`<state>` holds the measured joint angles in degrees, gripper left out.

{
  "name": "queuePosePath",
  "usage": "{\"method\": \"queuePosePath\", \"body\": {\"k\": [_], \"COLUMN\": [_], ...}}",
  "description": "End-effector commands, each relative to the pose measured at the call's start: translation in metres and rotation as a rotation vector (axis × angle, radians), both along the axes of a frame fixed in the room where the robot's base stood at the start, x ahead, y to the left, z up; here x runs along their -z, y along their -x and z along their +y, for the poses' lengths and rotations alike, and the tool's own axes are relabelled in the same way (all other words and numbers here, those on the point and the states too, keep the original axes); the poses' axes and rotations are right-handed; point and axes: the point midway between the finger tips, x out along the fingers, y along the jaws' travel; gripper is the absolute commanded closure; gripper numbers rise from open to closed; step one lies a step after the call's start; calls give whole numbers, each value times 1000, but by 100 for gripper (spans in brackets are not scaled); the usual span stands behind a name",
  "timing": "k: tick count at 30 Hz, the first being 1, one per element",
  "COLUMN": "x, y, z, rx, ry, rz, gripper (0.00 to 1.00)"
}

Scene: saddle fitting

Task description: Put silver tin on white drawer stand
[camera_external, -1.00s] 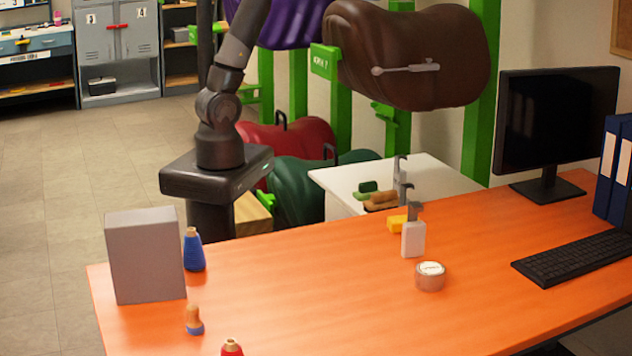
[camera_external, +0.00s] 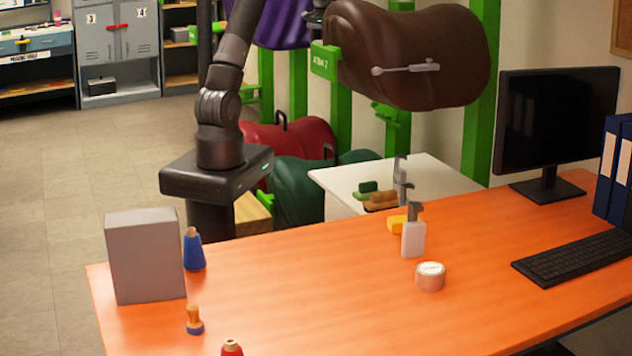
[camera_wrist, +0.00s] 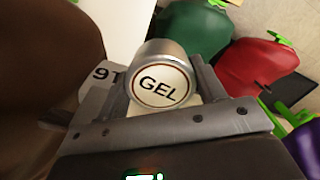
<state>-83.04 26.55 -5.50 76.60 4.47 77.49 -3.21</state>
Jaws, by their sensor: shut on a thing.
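The silver tin (camera_wrist: 163,80), with a round white lid marked GEL, sits between the fingers of my gripper (camera_wrist: 160,92) in the wrist view. My gripper is shut on it and holds it in the air. In the external view the tin cannot be made out, and only a dark part of my wrist shows at the top edge. The white drawer stand (camera_external: 440,175) is behind the orange desk. Its pale top also seems to show at the upper left of the wrist view (camera_wrist: 112,22).
Green and brown brushes (camera_external: 380,200) and a grey upright tool (camera_external: 400,180) occupy the stand's front left; its back right is bare. A brown saddle (camera_external: 410,50) on a green rack hangs above. The orange desk (camera_external: 320,290) holds a monitor (camera_external: 555,130) and a round container (camera_external: 430,276).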

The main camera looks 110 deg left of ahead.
Motion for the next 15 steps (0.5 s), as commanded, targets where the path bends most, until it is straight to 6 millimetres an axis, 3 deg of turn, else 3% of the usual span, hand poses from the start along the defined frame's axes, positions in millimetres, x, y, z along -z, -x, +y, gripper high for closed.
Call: {"method": "queuePosePath", "body": {"k": [9, 15], "x": [137, 237], "y": [41, 41], "z": [5, -10], "rx": [135, 288], "ry": [13, 19], "rz": [-15, -4], "gripper": [64, 64]}}
